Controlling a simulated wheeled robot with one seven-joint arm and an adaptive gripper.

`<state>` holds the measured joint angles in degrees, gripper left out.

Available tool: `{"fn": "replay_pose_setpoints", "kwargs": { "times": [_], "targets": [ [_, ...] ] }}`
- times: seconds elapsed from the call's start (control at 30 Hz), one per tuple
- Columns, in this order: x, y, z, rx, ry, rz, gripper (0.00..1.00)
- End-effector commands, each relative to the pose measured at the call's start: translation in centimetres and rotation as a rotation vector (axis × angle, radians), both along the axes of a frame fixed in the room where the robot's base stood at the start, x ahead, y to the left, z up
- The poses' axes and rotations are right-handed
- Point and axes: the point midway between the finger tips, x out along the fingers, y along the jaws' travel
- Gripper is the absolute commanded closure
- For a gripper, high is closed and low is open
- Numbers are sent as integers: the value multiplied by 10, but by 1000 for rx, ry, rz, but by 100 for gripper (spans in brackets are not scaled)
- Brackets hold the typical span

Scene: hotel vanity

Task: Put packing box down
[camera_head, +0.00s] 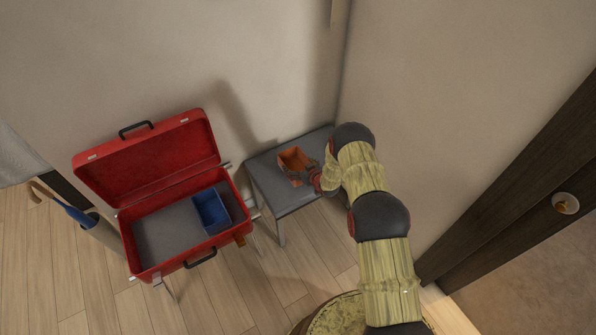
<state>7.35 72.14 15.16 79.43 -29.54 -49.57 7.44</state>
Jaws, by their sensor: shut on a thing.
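The packing box is most likely the small open orange-brown box (294,158) at the grey side table (262,178), over its top. My gripper (299,178) is at the box's near right side, shut on its edge. From this view I cannot tell whether the box rests on the table or hangs just above it. The fingertips are small and partly merge with the box. A small blue open box (211,211) sits inside the open red suitcase (128,242), at the right side of its grey-lined base.
Walls meet in a corner behind the table. A blue umbrella (76,214) with a curved handle leans at the left. A dark door frame (500,190) stands at the right. Bare wooden floor (305,255) lies in front of the table.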

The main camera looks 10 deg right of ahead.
Motion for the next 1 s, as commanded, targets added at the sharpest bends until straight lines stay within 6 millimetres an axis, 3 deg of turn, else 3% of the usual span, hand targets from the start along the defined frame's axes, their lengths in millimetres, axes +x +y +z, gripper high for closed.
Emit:
{"fn": "replay_pose_setpoints", "kwargs": {
  "times": [0.27, 0.67, 0.7, 0.9, 1.0],
  "targets": [
    [2, -3, -35, 0, 1, 0, 41],
    [3, -3, -38, -1, -1, 0, 41],
    [2, -2, -38, 0, 0, 0, 12],
    [2, -2, -38, 0, 0, 0, 1],
    [2, -2, -37, 0, 0, 0, 0]
  ]
}}
